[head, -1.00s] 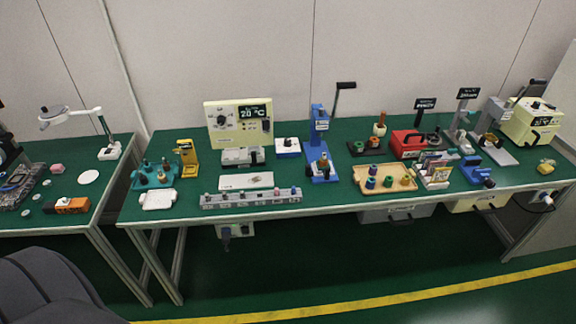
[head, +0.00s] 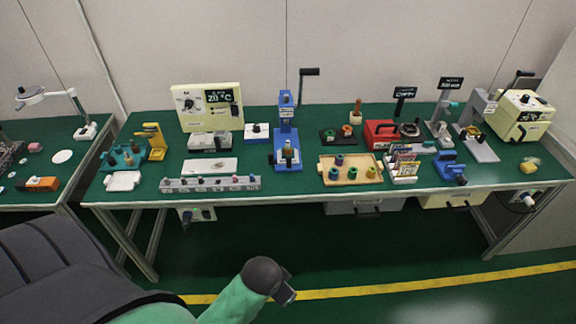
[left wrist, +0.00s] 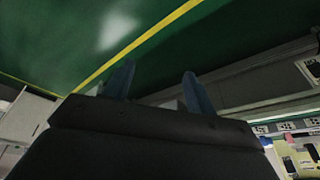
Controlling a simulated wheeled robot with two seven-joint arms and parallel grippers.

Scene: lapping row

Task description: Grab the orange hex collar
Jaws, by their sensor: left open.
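A small orange collar (head: 347,130) sits on a dark tray (head: 338,141) at the back middle-right of the green bench in the head view. A green collar (head: 329,134) sits beside it on the tray. The orange collar is too small to make out its hex shape. My left gripper (head: 289,295) is low in front of the bench, over the floor, far from the tray. In the left wrist view its two blue fingers (left wrist: 158,90) are apart with nothing between them. My right gripper is out of view.
A wooden tray (head: 349,181) with coloured collars lies near the bench's front edge. A blue press (head: 286,135) stands left of the dark tray, and a red box (head: 380,136) stands right.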

